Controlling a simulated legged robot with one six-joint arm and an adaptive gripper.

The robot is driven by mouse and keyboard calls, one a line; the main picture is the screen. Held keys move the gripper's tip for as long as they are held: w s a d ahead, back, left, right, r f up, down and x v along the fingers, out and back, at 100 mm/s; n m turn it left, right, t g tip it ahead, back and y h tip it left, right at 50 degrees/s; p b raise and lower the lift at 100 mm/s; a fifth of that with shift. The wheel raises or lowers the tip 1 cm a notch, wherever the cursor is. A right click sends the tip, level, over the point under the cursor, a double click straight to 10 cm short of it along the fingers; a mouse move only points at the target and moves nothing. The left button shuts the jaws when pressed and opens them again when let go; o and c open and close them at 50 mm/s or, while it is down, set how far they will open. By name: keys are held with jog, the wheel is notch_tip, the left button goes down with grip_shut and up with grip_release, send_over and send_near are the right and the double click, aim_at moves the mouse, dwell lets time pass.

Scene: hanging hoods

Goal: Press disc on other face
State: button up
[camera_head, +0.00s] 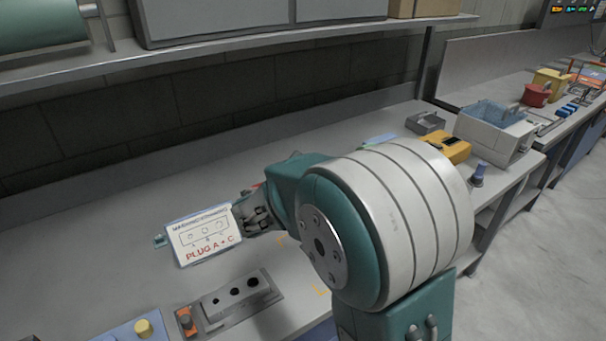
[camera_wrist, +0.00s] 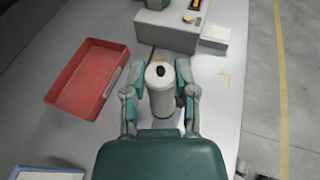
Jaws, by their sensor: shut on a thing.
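In the wrist view my gripper (camera_wrist: 159,82) is closed around a white cylinder (camera_wrist: 160,105), one finger on each side. The cylinder's visible end has a dark oval spot at its middle; I cannot tell whether this is a hole or a disc. Its opposite end is hidden. I cannot make out a separate disc in either view.
A block with three holes (camera_head: 236,296) lies on the bench near a yellow knob (camera_head: 143,327). The wrist view shows a red tray (camera_wrist: 88,78) at left and a grey box (camera_wrist: 171,26) beyond the cylinder. A shelf (camera_head: 240,45) runs above the bench.

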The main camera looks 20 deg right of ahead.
jog(key=shift+w, duration=0.2)
jog(key=shift+s+f, duration=0.1)
jog(key=shift+f, duration=6.2)
jog(key=shift+s+a, duration=0.1)
jog(key=shift+f, duration=0.15)
jog(key=shift+r, duration=3.5)
